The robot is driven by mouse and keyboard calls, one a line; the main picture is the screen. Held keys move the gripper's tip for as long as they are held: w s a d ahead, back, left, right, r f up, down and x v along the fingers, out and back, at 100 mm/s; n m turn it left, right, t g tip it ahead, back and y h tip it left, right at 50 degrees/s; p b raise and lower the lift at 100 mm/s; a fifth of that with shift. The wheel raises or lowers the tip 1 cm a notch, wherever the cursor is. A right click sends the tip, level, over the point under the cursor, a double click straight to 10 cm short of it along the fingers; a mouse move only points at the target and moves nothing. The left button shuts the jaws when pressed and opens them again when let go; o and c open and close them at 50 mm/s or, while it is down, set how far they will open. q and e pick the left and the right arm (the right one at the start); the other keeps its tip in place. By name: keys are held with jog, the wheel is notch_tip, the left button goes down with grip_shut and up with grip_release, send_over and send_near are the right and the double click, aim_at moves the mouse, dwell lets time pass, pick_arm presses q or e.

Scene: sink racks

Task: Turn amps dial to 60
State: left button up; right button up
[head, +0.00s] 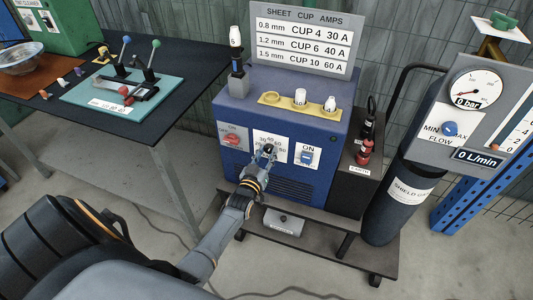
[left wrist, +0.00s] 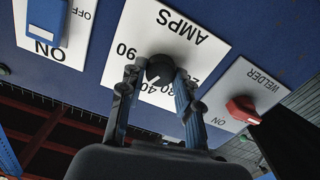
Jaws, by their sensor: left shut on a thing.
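The blue welder (head: 285,105) stands on a cart, with a white AMPS panel (head: 284,142) in the middle of its front. The panel also shows upside down in the left wrist view (left wrist: 205,40). My left gripper (head: 267,152) is at this panel and covers most of the dial in the head view. In the left wrist view, its two fingers (left wrist: 158,78) are shut on the dark round amps dial (left wrist: 160,66), one on each side. Some numbers around the dial show, but the fingers hide others. I cannot tell the dial's setting. My right gripper is out of view.
A red WELDER switch (head: 233,140) and a blue ON/OFF switch (head: 306,156) flank the dial closely. A sheet and amps chart (head: 305,38) stands behind the welder. A dark gas cylinder (head: 398,195) is at right, a workbench (head: 175,75) at left.

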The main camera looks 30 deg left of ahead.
pick_arm(q)
jog(key=shift+f+m, duration=0.1)
jog(key=shift+m, duration=1.9)
jog(key=o, duration=1.2)
jog(key=shift+c, duration=0.2)
jog(key=v, duration=1.2)
jog(key=shift+d, duration=0.1)
